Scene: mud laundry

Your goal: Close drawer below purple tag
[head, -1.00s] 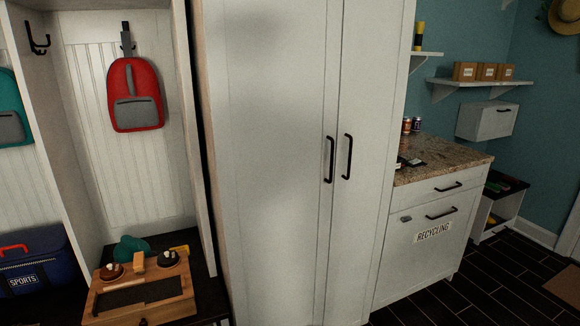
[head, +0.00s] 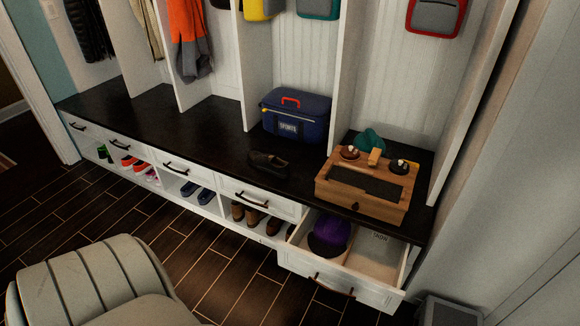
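A white drawer (head: 338,283) at the right end of the bench stands pulled open, with its dark handle (head: 331,286) on the front. A purple cap (head: 330,236) lies inside it on the left, and some printed lettering shows on the right inside. The other drawers in the row, such as the one with a dark handle (head: 252,201), look shut. I cannot make out a purple tag in this view. Neither of my grippers is in view.
A wooden box (head: 354,197) sits on the dark bench top (head: 212,128) above the open drawer. A dark shoe (head: 267,165) and a blue sports bag (head: 296,118) are left of it. A padded seat (head: 98,285) stands at front left. Bare floor (head: 225,270) lies between.

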